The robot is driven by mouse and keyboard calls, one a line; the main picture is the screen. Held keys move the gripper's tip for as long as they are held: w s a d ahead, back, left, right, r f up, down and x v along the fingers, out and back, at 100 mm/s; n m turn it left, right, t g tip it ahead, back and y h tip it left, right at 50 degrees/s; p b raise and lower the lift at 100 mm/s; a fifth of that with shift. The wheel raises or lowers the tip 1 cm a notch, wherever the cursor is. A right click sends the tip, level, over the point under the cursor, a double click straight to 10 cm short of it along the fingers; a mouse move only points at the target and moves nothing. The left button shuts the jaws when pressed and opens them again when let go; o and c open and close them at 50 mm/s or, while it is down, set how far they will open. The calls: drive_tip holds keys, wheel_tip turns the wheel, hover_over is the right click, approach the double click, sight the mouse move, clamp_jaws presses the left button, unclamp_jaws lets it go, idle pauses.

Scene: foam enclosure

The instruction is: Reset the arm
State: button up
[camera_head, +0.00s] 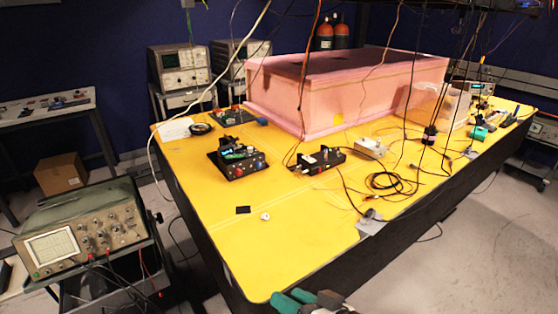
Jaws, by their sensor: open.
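My gripper (294,299) shows only in part at the bottom edge of the head view, with teal and dark grey parts. It is open, and I see nothing held in it. It appears just in front of the near edge of the yellow table (290,240). Most of my arm is out of the picture.
A pink foam enclosure (340,90) stands at the back of the table. Black electronic boxes (238,160), a small white item (265,217) and loose cables (390,183) lie before it. An oscilloscope (80,235) stands at left. Wires hang from above. The table's near-left part is mostly clear.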

drive_tip(key=s+d+f+m+g+h, duration=0.1)
drive_tip(key=s+d+f+g+h, duration=0.45)
drive_tip(key=s+d+f, duration=0.85)
drive_tip(key=s+d+f+m+g+h, duration=0.1)
drive_tip(key=s+d+m+g+h, duration=0.1)
drive_tip(key=s+d, duration=0.8)
drive_tip(key=s+g+h, duration=0.1)
drive_tip(key=s+h, duration=0.1)
drive_tip(key=shift+s+d+f+h, duration=0.2)
drive_tip(key=shift+f+h, duration=0.1)
drive_tip(key=shift+h, duration=0.05)
drive_tip(key=shift+w, duration=0.15)
